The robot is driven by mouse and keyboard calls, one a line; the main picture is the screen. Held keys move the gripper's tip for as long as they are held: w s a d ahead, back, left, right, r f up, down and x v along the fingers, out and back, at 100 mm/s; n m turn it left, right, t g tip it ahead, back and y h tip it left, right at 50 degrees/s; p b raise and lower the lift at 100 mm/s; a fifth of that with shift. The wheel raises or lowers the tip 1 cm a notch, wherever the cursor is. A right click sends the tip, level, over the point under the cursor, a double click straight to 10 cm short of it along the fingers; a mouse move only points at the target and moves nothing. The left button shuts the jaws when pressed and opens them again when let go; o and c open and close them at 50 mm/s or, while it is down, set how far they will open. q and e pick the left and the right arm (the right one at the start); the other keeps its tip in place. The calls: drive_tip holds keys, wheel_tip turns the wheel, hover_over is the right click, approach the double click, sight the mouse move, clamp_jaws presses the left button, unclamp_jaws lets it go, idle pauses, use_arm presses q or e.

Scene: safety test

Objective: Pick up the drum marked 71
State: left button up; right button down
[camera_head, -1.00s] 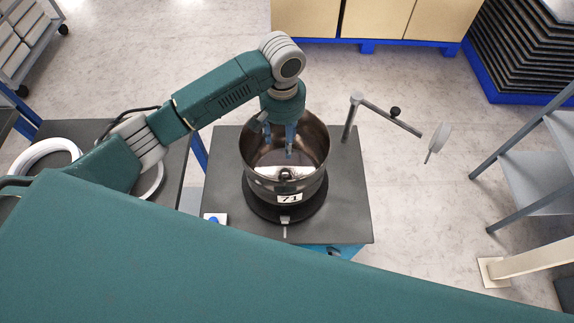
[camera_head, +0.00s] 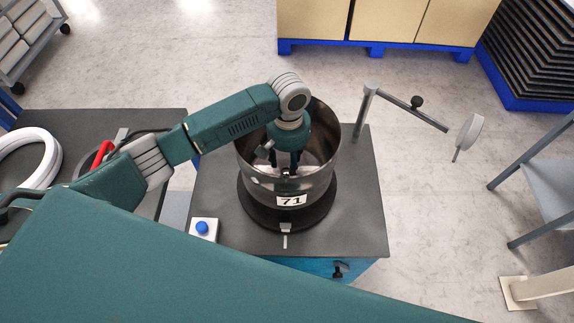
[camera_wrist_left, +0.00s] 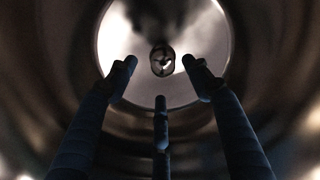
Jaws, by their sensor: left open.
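The drum marked 71 (camera_head: 316,190) is an open, shiny metal drum with a white number label on its front. It stands upright on a round black base (camera_head: 262,218) on a dark table. My left gripper (camera_head: 294,172) reaches down into the drum from above. In the left wrist view its several dark fingers (camera_wrist_left: 162,85) are spread open around a small round knob (camera_wrist_left: 162,60) at the centre of the bright drum floor (camera_wrist_left: 205,45). The fingers appear short of the knob, with nothing between them. My right gripper is not in view.
The table (camera_head: 362,215) carries a white box with a blue button (camera_head: 202,228) at front left and a grey post with a jointed arm (camera_head: 400,103) at back right. A side table at left holds white rings (camera_head: 52,160).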

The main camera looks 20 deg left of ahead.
sight(287, 171)
use_arm(q)
drive_tip(key=shift+w+a+f, duration=0.1)
drive_tip(key=shift+f, duration=1.5)
drive_tip(key=shift+w+a+f, duration=0.1)
drive_tip(key=shift+f, duration=1.45)
clamp_jaws()
drive_tip(key=shift+r, duration=0.15)
